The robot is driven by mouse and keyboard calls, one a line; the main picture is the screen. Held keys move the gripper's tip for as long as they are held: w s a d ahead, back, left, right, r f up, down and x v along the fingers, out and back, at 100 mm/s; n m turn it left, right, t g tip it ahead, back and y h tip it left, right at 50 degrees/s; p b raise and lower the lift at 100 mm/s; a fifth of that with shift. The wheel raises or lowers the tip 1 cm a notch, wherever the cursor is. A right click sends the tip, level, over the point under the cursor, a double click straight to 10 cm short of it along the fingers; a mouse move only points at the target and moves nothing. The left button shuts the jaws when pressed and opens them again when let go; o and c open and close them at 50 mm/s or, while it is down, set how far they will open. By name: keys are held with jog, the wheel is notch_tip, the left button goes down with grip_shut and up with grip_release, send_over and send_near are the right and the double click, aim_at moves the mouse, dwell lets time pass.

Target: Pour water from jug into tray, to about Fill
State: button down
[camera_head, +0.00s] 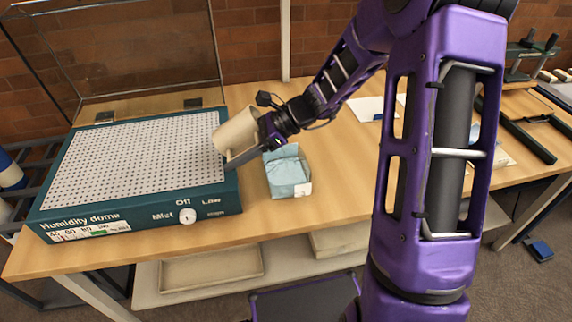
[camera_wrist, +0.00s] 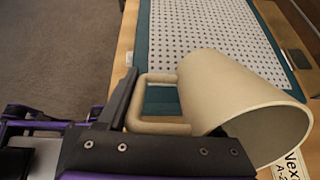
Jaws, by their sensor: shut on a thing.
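My gripper (camera_head: 246,152) is shut on the beige jug (camera_head: 235,130), at its handle side. The jug is tilted over the right edge of the teal humidity dome base (camera_head: 222,190). In the wrist view the jug (camera_wrist: 215,85) shows its loop handle between my dark fingers and its round mouth at lower right. No water or stream shows, and the inside of the jug is mostly hidden. A white perforated panel (camera_head: 135,160) covers the base's top. I see no clear Fill mark, and any tray below the panel is hidden.
The dome's clear lid (camera_head: 110,45) stands open behind the base. A box with pale blue contents (camera_head: 288,170) stands right of the base, close to my gripper. The base's front has a white knob (camera_head: 187,215). A white sheet (camera_head: 370,108) lies farther right on the wooden table.

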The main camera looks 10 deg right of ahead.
jog(key=shift+a+f+y+b, duration=0.1)
jog(key=shift+f+y+b, duration=0.1)
jog(key=shift+y+b, duration=1.7)
dwell(1.1)
jog(key=shift+d+b, duration=0.55)
jog(key=shift+d, duration=0.05)
dwell(0.4)
